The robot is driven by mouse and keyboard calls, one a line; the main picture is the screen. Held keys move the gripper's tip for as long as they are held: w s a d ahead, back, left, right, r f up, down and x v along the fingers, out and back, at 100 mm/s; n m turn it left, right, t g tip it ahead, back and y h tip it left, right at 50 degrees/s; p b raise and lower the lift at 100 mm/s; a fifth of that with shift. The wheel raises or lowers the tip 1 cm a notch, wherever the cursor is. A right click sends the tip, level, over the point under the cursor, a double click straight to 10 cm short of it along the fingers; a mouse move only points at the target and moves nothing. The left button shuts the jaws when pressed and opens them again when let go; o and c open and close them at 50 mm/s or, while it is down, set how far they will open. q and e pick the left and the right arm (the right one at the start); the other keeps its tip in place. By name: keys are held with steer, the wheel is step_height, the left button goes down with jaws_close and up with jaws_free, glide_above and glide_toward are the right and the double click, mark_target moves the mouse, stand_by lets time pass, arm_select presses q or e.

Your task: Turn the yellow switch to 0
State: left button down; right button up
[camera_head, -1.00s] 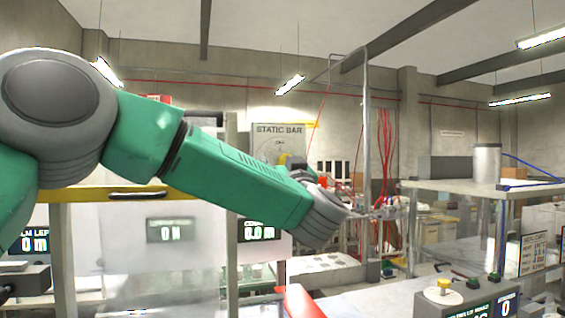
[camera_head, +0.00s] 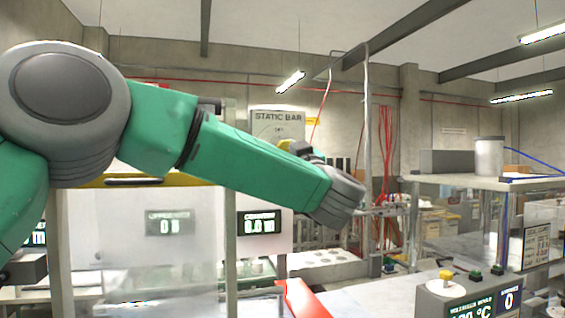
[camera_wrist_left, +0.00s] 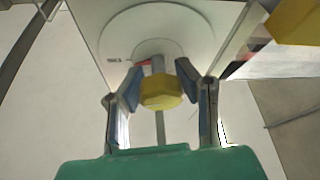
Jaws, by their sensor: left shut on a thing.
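The yellow switch (camera_wrist_left: 161,91) is a faceted knob on the round pale dial (camera_wrist_left: 195,28) in the left wrist view. My left gripper (camera_wrist_left: 160,86) has its two blue-padded fingers on either side of the knob and is shut on it. In the head view the grey STATIC BAR panel (camera_head: 277,117) stands behind my left arm, which hides most of its dial. Only a small yellow part of the switch (camera_head: 284,145) shows there beside the dark fingers. The mark the switch points to cannot be read. My right gripper is not in view.
A grey control box (camera_head: 460,298) with another yellow knob (camera_head: 446,275) and displays stands at the lower right. A red bar (camera_head: 303,299) lies at the lower middle. A yellow-edged frame with a clear panel is below my left arm. A metal post (camera_head: 367,150) rises right of my wrist.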

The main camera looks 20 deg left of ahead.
arm_select(q)
steer(key=n, duration=0.1)
steer(key=n+g+y+b, duration=0.1)
steer(key=n, duration=0.1)
steer(key=n+g+b, duration=0.1)
steer(key=n, duration=0.1)
steer(key=shift+s+d+f+y, duration=0.1)
steer(key=shift+d+f+y, duration=0.2)
steer(key=n+g+b, duration=0.1)
steer(key=n+g, duration=0.1)
steer(key=n, duration=0.3)
steer(key=n+g, duration=0.1)
steer(key=n, duration=0.3)
steer(key=shift+g+b, duration=0.3)
steer(key=shift+g, duration=0.1)
steer(key=c, duration=2.3)
jaws_free()
steer(key=shift+s+f+n+g+h, duration=0.1)
steer(key=shift+n+g+h, duration=0.2)
steer(key=shift+n, duration=0.65)
steer(key=shift+s+n+g+h, duration=0.1)
steer(key=shift+n+g, duration=0.3)
steer(key=shift+n, duration=0.55)
steer(key=o, duration=1.2)
steer(key=shift+s+r, duration=0.2)
steer(key=shift+r, duration=0.1)
steer(key=shift+d, duration=0.15)
